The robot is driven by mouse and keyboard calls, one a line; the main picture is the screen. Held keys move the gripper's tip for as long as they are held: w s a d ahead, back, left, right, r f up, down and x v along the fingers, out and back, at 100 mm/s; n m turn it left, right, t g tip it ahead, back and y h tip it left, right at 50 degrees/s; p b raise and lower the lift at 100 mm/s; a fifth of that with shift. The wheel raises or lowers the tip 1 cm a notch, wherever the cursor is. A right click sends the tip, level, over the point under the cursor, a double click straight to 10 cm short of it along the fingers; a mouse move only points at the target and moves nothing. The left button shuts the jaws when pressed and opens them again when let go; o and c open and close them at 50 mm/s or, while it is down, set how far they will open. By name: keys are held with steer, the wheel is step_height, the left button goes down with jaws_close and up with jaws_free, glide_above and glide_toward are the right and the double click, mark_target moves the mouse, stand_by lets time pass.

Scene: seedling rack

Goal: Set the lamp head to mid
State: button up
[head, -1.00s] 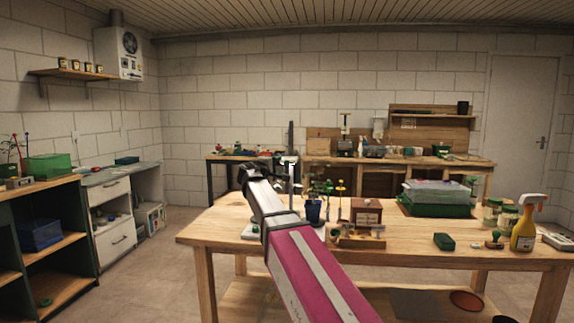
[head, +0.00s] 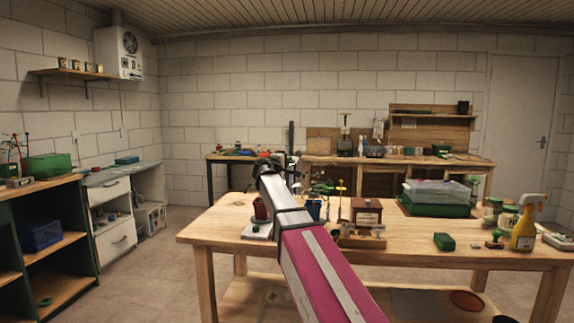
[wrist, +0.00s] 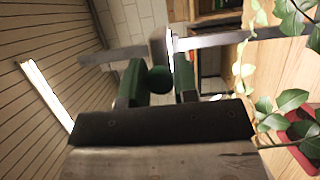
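My gripper (wrist: 160,82) has its two dark green fingers on either side of a dark green ball-shaped knob (wrist: 160,79). The knob fills nearly the whole gap, but I cannot tell if the fingers press on it. Just beyond it is a grey block with a bright edge (wrist: 158,46), which looks like part of the lamp head. A grey bar (wrist: 235,39), which looks like the lamp's post, runs across the wrist view, which is turned on its side. In the head view my gripper (head: 262,163) is above the left part of the table, and my arm hides most of the lamp.
Leafy seedlings (wrist: 265,100) and a red pot (wrist: 305,130) are close to my gripper on the right of the wrist view.

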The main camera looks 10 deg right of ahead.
jaws_close()
steer(key=shift+r, duration=3)
steer(key=o, duration=0.7)
jaws_free()
steer(key=v, duration=1)
steer(key=shift+s+a, duration=0.25)
steer(key=shift+a, duration=0.1)
